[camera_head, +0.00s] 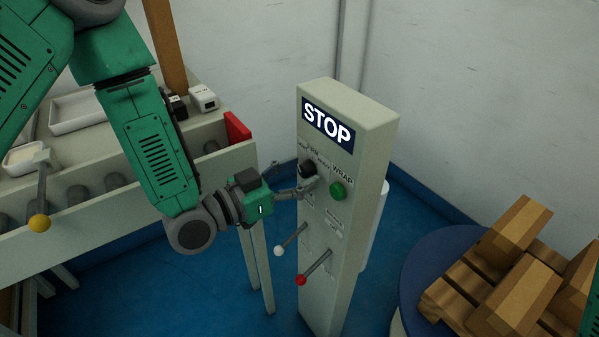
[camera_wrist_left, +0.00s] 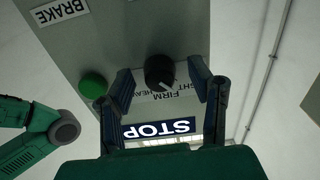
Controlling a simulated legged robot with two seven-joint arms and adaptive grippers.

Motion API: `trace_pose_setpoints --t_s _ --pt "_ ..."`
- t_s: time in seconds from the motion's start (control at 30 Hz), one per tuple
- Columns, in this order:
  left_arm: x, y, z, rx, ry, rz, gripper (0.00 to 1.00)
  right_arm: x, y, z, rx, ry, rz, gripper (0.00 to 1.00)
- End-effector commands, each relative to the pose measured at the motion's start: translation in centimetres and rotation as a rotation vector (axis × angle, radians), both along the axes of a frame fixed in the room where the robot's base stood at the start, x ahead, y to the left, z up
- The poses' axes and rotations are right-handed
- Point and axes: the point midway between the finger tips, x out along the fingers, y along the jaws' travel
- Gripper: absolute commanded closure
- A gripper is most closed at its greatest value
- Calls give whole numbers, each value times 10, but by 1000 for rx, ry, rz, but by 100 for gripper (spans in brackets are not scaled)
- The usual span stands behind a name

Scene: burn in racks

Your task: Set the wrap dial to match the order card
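The wrap dial (camera_head: 307,168) is a round black knob on the face of a grey control post (camera_head: 370,150), beside a green button (camera_head: 338,190). In the left wrist view the dial (camera_wrist_left: 160,72) shows a white mark pointing down and slightly right, towards the FIRM lettering; the exact setting is hard to tell. My left gripper (camera_wrist_left: 161,82) is open, its fingers at either side of the dial with gaps between. In the head view the left gripper (camera_head: 306,178) is at the dial. I cannot make out an order card. My right gripper is out of view.
A white-tipped lever (camera_head: 279,251) and a red-tipped lever (camera_head: 301,280) stick out below the dial. A STOP sign (camera_head: 328,120) tops the post. A conveyor bench (camera_head: 110,225) stands left, and a blue turntable (camera_head: 425,255) with wooden pieces stands right.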

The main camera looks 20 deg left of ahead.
Motion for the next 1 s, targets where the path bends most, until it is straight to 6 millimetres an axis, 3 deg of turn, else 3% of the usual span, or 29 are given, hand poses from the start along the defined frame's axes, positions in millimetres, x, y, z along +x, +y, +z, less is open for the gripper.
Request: trace_pose_setpoints --t_s 0.37,0.8,1.0 --pt "-8 6 0 -1 1 0 53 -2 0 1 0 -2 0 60" --pt "-75 60 -1 -1 2 2 53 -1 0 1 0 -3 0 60" --pt "-91 72 -1 -1 1 0 53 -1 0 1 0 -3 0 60"
